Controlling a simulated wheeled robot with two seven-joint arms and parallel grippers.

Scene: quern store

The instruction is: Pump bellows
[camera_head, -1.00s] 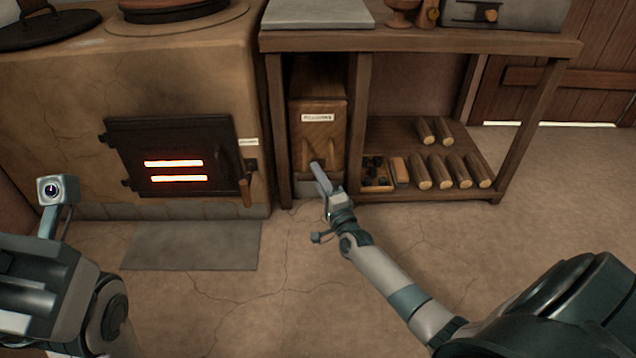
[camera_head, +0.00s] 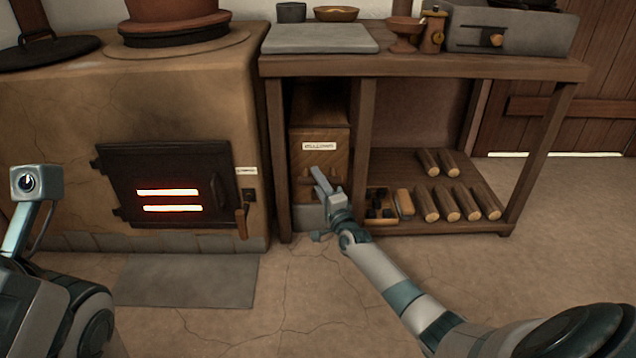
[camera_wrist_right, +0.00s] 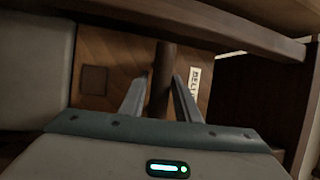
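The bellows (camera_head: 333,163) is a wooden box with a white label, standing in the left bay under the bench. In the right wrist view its wood face (camera_wrist_right: 112,55) and part of the label show, with a dark brown round handle (camera_wrist_right: 165,65) in front. My right gripper (camera_head: 319,177) is at the lower front of the bellows. In the right wrist view its two fingers (camera_wrist_right: 161,78) lie on either side of the handle, very close to it. Whether they press on it is unclear. My left arm is at the left edge; its fingers are out of view.
A stove with a dark firebox door (camera_head: 170,180) glowing through two slots stands on the left. The bench (camera_head: 430,66) has posts close on both sides of the bellows. Split logs (camera_head: 445,203) and a small box of coal (camera_head: 378,205) sit on its lower shelf. Floor in front is open.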

